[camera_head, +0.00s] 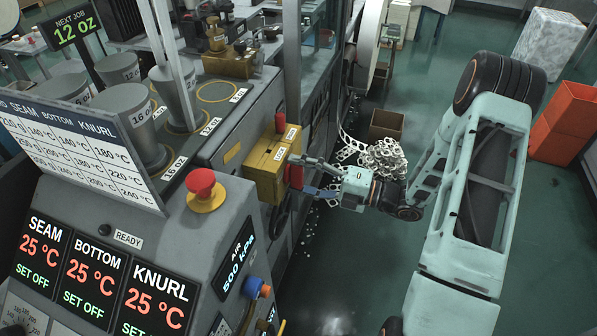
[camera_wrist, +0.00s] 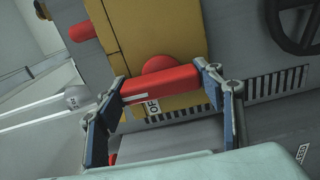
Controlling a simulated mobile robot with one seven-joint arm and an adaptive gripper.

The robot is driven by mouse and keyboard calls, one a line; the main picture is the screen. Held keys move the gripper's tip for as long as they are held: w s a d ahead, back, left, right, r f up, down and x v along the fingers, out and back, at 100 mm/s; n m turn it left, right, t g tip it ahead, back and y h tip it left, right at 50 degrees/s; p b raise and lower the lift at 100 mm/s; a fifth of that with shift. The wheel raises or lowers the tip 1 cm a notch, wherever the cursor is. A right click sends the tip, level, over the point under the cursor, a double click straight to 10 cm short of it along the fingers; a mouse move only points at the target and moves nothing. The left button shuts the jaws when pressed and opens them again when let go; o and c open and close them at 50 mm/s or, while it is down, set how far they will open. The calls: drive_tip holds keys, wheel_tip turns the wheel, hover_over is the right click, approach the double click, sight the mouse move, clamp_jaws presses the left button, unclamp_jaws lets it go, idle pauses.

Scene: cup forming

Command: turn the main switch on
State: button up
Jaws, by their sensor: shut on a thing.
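The main switch is a yellow box (camera_head: 264,168) on the side of the grey machine, with a red handle (camera_head: 294,176) on its face. In the wrist view the red handle (camera_wrist: 160,84) lies as a bar across the yellow box (camera_wrist: 150,30), in front of a round red hub (camera_wrist: 160,64). A white label (camera_wrist: 153,106) partly reading "OF" shows just below the bar. My gripper (camera_head: 301,176) is shut on the handle, with one blue-grey finger at each end of the bar in the wrist view (camera_wrist: 165,86). My fingers partly hide the handle in the head view.
A second red piece (camera_head: 280,123) sticks out at the top of the yellow box. A control panel with a red emergency button (camera_head: 203,187) stands at front left. A brown bin (camera_head: 386,125) and scrap rings (camera_head: 381,160) lie behind my gripper. The green floor at right is partly clear.

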idle(0.3)
drive_tip(key=o, duration=1.2)
drive_tip(key=shift+c, duration=0.2)
drive_tip(key=v, duration=1.2)
